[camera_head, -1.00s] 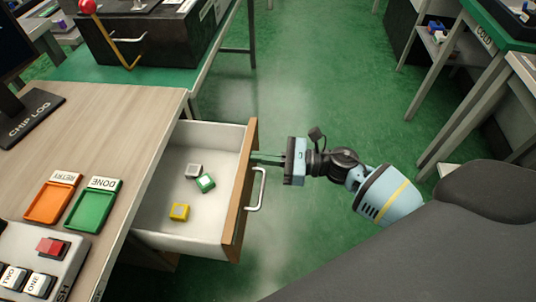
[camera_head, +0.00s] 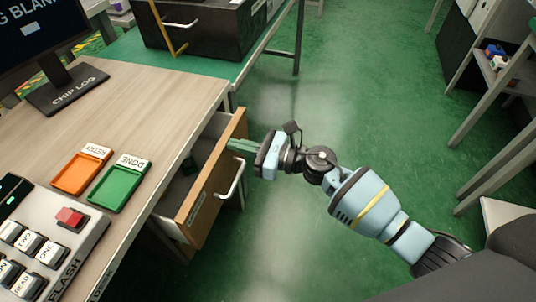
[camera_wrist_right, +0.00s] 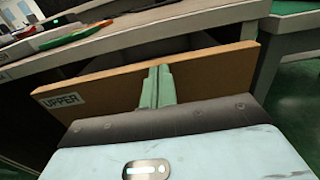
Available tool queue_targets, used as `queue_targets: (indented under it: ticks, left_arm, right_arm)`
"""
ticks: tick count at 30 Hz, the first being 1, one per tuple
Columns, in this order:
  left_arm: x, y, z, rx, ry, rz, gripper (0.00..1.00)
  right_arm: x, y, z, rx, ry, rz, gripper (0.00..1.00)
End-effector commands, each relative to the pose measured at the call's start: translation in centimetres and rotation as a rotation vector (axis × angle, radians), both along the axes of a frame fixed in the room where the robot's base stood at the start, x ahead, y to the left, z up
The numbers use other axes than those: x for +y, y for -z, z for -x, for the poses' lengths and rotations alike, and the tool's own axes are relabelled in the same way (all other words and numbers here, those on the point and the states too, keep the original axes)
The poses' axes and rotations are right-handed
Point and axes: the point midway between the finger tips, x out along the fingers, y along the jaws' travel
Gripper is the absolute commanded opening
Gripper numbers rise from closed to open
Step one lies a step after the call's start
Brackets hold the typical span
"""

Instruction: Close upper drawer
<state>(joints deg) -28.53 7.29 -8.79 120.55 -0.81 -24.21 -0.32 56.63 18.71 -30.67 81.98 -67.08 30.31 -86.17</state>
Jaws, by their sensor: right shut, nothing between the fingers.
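The upper drawer (camera_head: 216,172) has a wooden front with a metal handle (camera_head: 232,180). My left gripper is not in view.
The wooden desk (camera_head: 150,110) holds an orange RETRY tray (camera_head: 80,174), a green DONE tray (camera_head: 119,187), a button panel (camera_head: 50,245) and a monitor stand (camera_head: 68,90). Green floor (camera_head: 350,110) is open to the right. A shelf stands at the far right.

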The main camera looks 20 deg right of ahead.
Motion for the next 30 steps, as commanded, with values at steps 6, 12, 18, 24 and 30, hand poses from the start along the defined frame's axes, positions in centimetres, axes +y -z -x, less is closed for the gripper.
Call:
queue_targets:
  ticks: [6, 12, 18, 24, 30]
  left_arm:
    - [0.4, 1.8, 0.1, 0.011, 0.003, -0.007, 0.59]
    - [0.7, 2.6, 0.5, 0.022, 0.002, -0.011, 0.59]
    - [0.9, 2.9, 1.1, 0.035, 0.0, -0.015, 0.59]
    - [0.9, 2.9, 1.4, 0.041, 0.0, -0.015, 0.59]
    - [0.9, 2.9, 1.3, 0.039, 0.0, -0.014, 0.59]
  right_arm:
    - [3.9, 0.3, -2.6, 0.002, -0.002, -0.001, 0.0]
    - [5.9, 0.2, -4.0, 0.002, -0.001, 0.0, 0.0]
    - [6.8, 0.1, -4.6, 0.001, 0.0, 0.0, 0.0]
    - [7.0, -0.1, -4.7, -0.001, 0.001, -0.001, 0.0]
    - [7.1, -0.2, -4.7, -0.003, 0.001, -0.003, 0.0]
